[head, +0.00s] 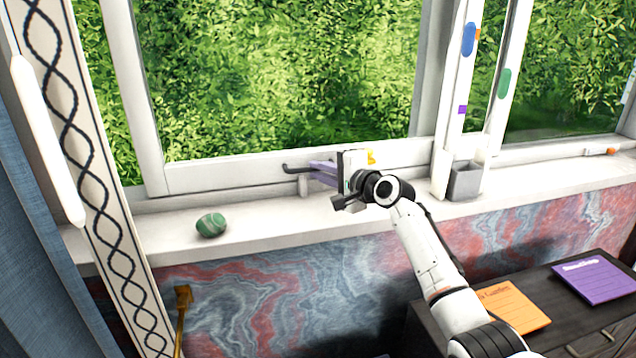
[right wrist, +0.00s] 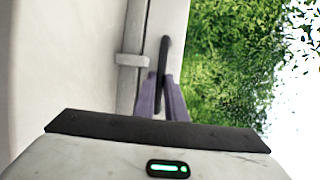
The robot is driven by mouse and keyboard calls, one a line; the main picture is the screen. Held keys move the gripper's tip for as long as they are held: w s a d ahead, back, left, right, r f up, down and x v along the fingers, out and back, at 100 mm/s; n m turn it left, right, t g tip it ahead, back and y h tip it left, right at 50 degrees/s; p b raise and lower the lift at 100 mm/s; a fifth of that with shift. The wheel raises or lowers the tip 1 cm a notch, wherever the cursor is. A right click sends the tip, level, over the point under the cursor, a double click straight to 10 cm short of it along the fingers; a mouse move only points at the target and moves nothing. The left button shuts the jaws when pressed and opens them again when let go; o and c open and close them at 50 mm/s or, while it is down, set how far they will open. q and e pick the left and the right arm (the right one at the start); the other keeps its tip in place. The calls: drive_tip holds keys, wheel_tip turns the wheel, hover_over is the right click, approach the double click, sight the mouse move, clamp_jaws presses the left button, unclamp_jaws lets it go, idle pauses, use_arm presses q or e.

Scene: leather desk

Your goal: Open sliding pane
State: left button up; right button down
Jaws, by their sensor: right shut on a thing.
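The sliding pane (head: 215,175) is a white-framed window pane with green leaves showing through its glass. A dark handle (head: 291,168) sits low on its bottom rail; it also shows in the right wrist view (right wrist: 164,55) as a dark bar. My right gripper (head: 314,170) reaches the handle from the right. Its purple fingers (right wrist: 161,95) are shut on the handle, with part of the bar sticking out past the tips. My left gripper is not in view.
A green striped stone (head: 211,225) lies on the white sill (head: 262,222), left of my gripper. A grey box (head: 465,182) stands on the sill to the right. Orange (head: 515,308) and purple (head: 594,280) booklets lie on a dark cabinet. A patterned curtain band hangs at left.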

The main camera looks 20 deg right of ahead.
drive_tip(key=shift+a, duration=0.1)
drive_tip(key=shift+w+d+r, duration=0.1)
drive_tip(key=shift+d+r, duration=0.05)
drive_tip(key=shift+d, duration=1)
drive_tip(key=c, duration=1.9)
unclamp_jaws()
drive_tip(key=shift+d, duration=0.1)
drive_tip(key=shift+o, duration=0.4)
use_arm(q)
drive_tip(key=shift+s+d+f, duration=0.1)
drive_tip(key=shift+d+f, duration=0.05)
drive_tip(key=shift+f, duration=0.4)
use_arm(e)
drive_tip(key=shift+a, duration=0.25)
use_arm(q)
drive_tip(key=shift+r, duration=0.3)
use_arm(e)
drive_tip(key=v, duration=1)
drive_tip(key=shift+d, duration=0.1)
